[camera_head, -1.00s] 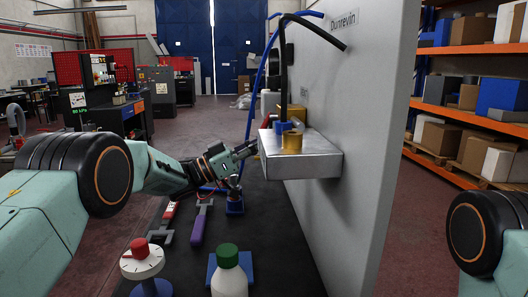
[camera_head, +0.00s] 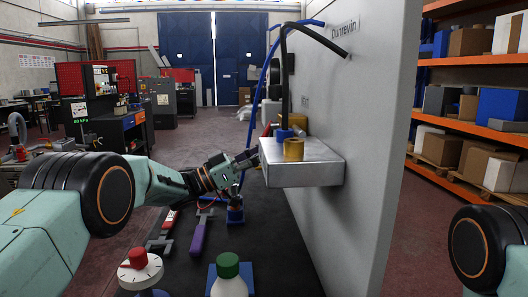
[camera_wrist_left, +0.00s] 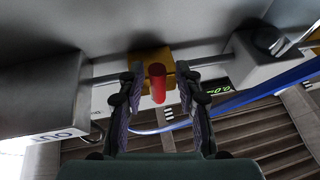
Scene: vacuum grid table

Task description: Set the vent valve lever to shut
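In the left wrist view, a red peg-like lever (camera_wrist_left: 157,83) points toward the camera from a yellow block (camera_wrist_left: 150,60) on a horizontal pipe. The open fingers of my left gripper (camera_wrist_left: 160,92) stand on either side of the lever, with gaps visible on both sides. In the head view, my left gripper (camera_head: 246,160) is at the left edge of a silver box (camera_head: 300,173) on the grey panel. A small red part (camera_head: 268,130) shows behind the box; I cannot tell whether it is the lever. My right gripper is out of view.
A brass cylinder (camera_head: 293,150) and blue fitting (camera_head: 284,135) sit on the box, with hoses rising above. The grey panel (camera_head: 365,140) bounds the right. Below lie a purple-handled tool (camera_head: 199,233), a red-and-white dial (camera_head: 139,267) and a green-capped bottle (camera_head: 228,284).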

